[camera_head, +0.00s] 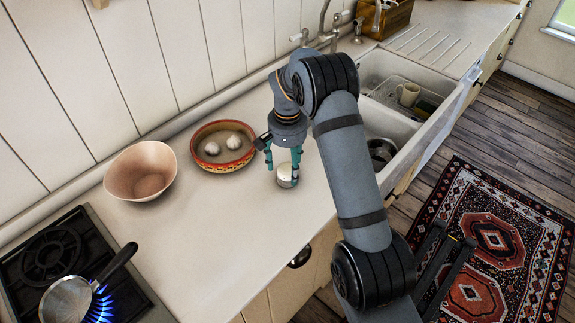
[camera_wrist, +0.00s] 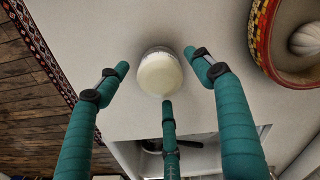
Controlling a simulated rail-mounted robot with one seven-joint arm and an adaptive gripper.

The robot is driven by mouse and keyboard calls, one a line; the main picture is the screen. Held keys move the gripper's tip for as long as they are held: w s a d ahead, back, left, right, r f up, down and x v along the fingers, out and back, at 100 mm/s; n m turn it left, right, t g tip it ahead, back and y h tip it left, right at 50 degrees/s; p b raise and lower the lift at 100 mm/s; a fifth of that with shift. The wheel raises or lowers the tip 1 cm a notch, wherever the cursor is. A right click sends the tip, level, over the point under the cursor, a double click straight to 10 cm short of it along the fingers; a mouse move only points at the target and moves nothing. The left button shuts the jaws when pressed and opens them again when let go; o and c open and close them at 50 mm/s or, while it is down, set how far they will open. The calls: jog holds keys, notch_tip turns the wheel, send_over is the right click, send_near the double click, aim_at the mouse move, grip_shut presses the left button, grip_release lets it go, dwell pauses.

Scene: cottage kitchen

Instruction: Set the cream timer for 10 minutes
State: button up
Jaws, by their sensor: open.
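My gripper (camera_head: 283,162) has teal fingers and is right over the timer, pointing down. In the wrist view my gripper (camera_wrist: 160,84) is open, with two fingers on either side of the timer and a third below it in the picture. Gaps show beside the two side fingers; whether the third touches the timer I cannot tell. Scale markings are not readable.
A patterned bowl (camera_head: 196,163) with two white bulbs stands left of my gripper. A pinkish bowl (camera_head: 115,187) is further left. A pan (camera_head: 65,298) sits by a lit blue flame on the stove (camera_head: 28,240). The sink (camera_head: 384,127) is to the right.

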aim_at(288, 167)
notch_tip(288, 167, up, 12)
dwell(0.6)
